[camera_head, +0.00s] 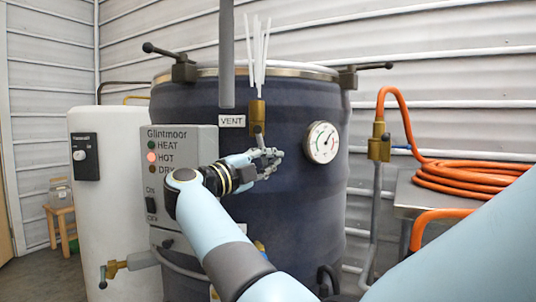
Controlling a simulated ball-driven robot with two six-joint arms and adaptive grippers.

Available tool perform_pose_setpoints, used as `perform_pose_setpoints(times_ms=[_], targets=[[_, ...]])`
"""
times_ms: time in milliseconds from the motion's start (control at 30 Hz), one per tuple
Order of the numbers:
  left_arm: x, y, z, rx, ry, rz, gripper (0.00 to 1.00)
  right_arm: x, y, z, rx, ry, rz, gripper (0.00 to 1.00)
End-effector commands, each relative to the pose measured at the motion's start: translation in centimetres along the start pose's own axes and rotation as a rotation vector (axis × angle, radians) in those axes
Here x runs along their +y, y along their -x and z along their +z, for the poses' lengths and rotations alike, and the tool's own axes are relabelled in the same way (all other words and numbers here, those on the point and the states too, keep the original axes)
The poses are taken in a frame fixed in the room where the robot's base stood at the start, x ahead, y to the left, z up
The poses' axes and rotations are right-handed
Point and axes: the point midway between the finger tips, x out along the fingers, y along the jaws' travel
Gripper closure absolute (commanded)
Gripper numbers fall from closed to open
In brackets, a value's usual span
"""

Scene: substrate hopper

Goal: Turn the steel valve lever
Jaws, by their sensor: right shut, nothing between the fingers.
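A brass valve (257,112) sits on the front of the dark blue drum (290,215), beside a VENT label (232,121). A short grey steel lever (259,137) hangs below the valve, its lower end partly hidden by my right gripper (274,163). My right gripper is shut and empty, with its fingers at the lever's lower end. I cannot tell whether they touch it. Several white streaks (259,50) rise from above the valve. My left gripper is not in view.
A Glintmoor control box (203,140) with a red HOT light stands left of my wrist. A round gauge (322,142) is right of the gripper. An orange hose (465,177) lies coiled on a metal table at right. A white tank (112,230) stands at left.

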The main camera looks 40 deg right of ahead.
Motion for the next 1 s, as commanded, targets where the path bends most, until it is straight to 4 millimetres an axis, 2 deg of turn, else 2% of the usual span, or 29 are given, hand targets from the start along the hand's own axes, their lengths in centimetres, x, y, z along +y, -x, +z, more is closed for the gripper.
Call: perform_pose_setpoints(times_ms=[400, 1000], targets=[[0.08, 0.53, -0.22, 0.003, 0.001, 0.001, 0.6, 0.17, 0.66, 0.89, 0.0, -0.135, 0.161, 1.0], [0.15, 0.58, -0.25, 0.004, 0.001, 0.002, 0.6, 0.2, 0.86, 1.06, -0.001, -0.158, 0.187, 1.0]])
